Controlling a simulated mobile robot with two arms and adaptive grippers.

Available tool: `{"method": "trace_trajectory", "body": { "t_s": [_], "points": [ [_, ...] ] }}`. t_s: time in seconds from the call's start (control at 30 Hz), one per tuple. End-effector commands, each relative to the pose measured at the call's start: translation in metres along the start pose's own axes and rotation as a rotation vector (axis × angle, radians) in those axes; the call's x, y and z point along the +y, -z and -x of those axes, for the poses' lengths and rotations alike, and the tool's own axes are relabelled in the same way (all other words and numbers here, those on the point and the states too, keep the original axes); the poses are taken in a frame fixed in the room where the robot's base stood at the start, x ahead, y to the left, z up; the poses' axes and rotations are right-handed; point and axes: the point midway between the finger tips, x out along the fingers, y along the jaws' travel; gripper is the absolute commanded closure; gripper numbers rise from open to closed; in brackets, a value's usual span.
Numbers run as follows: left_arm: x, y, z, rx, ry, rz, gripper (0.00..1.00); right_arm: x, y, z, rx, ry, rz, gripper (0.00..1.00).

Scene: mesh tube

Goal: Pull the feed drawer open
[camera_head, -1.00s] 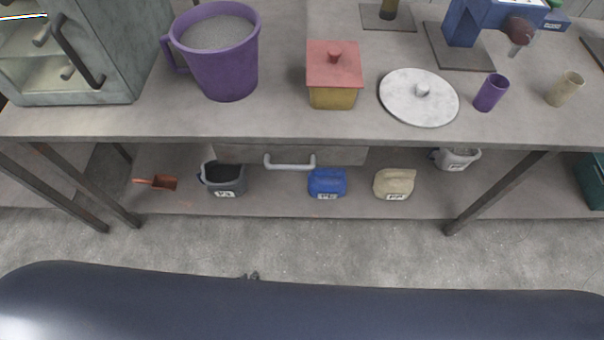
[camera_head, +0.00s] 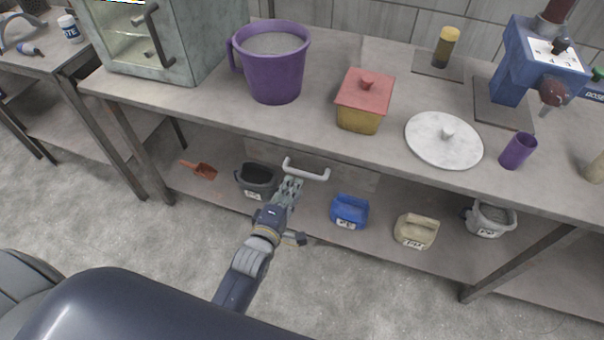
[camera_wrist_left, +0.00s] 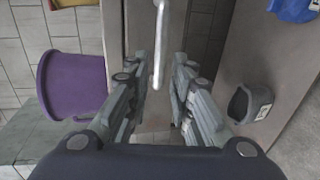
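The feed drawer (camera_head: 352,179) hangs under the front edge of the bench, its front close in beneath the tabletop. Its pale bar handle (camera_head: 307,171) sticks out from the front. My left gripper (camera_head: 291,183) is at the left part of the handle in the head view. In the left wrist view, its two fingers (camera_wrist_left: 157,68) are spread apart, with the handle (camera_wrist_left: 159,45) lined up with the gap, around or just beyond the fingertips. Contact cannot be told. My right gripper is not in view.
On the lower shelf stand a dark grey scoop bin (camera_head: 257,177), a blue container (camera_head: 349,211), a beige container (camera_head: 416,231) and a grey bucket (camera_head: 490,219). A purple jug (camera_head: 273,75), a red-lidded box (camera_head: 364,98) and a white disc (camera_head: 444,142) stand on the bench.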

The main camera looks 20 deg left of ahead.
Motion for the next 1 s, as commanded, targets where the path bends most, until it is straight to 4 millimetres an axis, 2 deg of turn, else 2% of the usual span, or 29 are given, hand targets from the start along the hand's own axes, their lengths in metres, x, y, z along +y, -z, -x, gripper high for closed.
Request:
{"method": "trace_trajectory", "body": {
  "t_s": [0.03, 0.2, 0.4, 0.6, 0.87, 0.97, 1.0],
  "points": [
    [0.001, 0.0, -0.011, 0.0, -0.002, -0.001, 0.79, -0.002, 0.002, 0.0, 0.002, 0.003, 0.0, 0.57],
    [0.0, 0.0, -0.041, 0.0, -0.001, -0.001, 0.79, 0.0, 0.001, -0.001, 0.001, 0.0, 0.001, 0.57],
    [-0.001, 0.0, -0.066, 0.0, 0.0, -0.001, 0.79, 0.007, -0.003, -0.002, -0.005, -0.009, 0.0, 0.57],
    [-0.001, 0.0, -0.077, 0.0, 0.002, -0.001, 0.79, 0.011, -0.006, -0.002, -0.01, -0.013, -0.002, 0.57],
    [-0.001, 0.0, -0.078, 0.0, 0.001, -0.001, 0.79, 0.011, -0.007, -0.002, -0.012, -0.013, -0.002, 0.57],
    [-0.001, 0.0, -0.078, 0.0, 0.001, -0.001, 0.97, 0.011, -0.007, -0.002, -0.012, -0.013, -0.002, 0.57],
    [-0.001, 0.0, -0.078, 0.0, 0.002, -0.001, 1.0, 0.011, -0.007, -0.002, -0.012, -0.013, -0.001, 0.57]
  ]
}}
